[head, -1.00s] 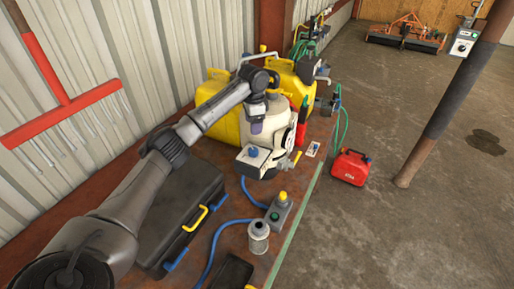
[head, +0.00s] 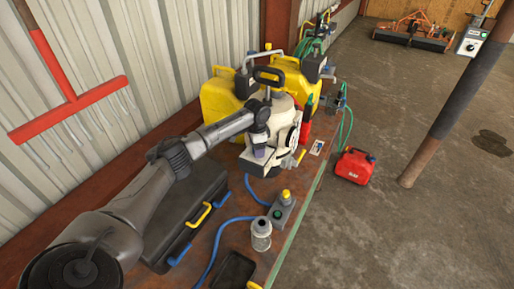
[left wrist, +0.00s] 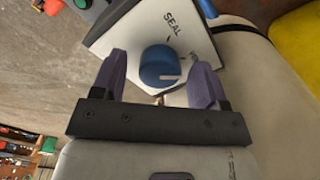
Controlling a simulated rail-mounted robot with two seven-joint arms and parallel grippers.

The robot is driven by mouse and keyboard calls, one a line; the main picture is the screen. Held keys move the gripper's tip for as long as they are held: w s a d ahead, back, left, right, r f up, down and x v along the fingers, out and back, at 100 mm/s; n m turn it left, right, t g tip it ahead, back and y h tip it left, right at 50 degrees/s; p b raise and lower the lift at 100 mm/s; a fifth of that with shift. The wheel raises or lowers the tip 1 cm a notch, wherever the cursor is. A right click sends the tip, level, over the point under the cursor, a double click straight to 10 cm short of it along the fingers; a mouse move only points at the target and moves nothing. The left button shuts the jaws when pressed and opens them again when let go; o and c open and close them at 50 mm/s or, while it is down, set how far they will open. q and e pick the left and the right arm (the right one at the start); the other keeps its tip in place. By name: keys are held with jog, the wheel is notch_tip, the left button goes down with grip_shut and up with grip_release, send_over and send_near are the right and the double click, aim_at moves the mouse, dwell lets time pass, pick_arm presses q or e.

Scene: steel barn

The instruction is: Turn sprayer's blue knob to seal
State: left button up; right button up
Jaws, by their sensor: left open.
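The sprayer (head: 284,110) is a cream tank with a black handle, standing on the workbench. Its front carries a white panel box (head: 248,166). In the left wrist view the blue knob (left wrist: 157,62) sits on the white panel (left wrist: 118,42), with a pale mark on its lower right. The word SEAL is printed above and right of the knob; another label is partly hidden by my right-hand finger. My left gripper (left wrist: 160,67) is open, with one finger on each side of the knob and gaps between. In the head view my left gripper (head: 259,152) covers the knob. My right gripper is not in view.
Yellow jugs (head: 222,97) stand behind the sprayer. A black toolbox (head: 185,215) lies under my left arm. A control box with a yellow button (head: 284,205) and a metal canister (head: 261,234) stand in front. A red fuel can (head: 354,165) is on the floor.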

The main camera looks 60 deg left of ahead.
pick_arm(q)
jog(key=shift+f, duration=0.25)
jog(key=c, duration=0.9)
